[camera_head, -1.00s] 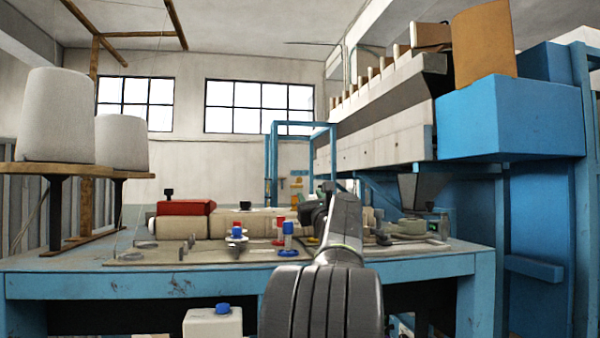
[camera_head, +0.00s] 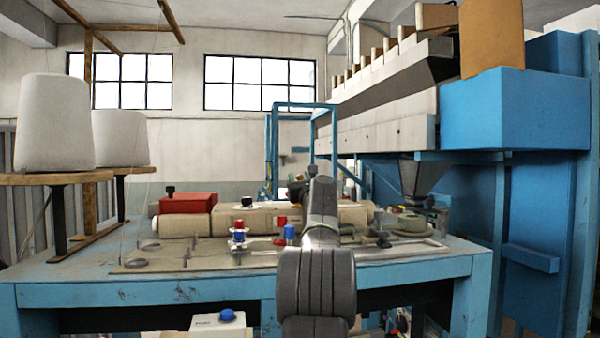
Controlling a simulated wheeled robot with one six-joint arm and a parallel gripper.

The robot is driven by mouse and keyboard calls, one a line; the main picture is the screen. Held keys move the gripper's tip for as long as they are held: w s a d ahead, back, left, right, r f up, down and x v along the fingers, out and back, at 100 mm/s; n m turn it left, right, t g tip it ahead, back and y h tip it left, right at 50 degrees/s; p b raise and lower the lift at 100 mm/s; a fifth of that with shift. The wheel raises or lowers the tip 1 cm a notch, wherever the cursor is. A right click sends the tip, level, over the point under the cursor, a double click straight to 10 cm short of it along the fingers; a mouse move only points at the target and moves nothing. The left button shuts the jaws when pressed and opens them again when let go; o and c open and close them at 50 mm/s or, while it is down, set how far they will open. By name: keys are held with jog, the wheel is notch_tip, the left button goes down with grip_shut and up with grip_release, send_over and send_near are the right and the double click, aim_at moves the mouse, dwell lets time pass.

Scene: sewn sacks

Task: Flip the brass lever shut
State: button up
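I cannot make out a brass lever for certain; any such part is too small or hidden behind my arm. My arm rises in the middle of the view and reaches away over the blue workbench (camera_head: 150,292). Its links cover most of my gripper, and whether the fingers are open or shut does not show. Small fittings stand on the bench's flat plate (camera_head: 205,256), left of my arm: a blue-and-red-topped one (camera_head: 239,236), a blue-capped one (camera_head: 290,233) and a red one (camera_head: 281,223).
A red box (camera_head: 188,203) and a long pale roller (camera_head: 178,226) lie at the back of the bench. White thread cones (camera_head: 54,125) stand on the left. A blue machine (camera_head: 515,115) fills the right. A white box with a blue button (camera_head: 227,315) is low in front.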

jog(key=shift+w+a, duration=0.1)
jog(key=shift+w, duration=0.1)
grip_shut()
jog(key=shift+f+b, duration=0.25)
jog(key=shift+b, duration=0.85)
jog(key=shift+t+b, duration=0.3)
jog(key=shift+b, duration=0.2)
jog(key=shift+y+b, duration=0.3)
jog(key=shift+b, duration=0.4)
jog(key=shift+r, duration=0.15)
grip_release()
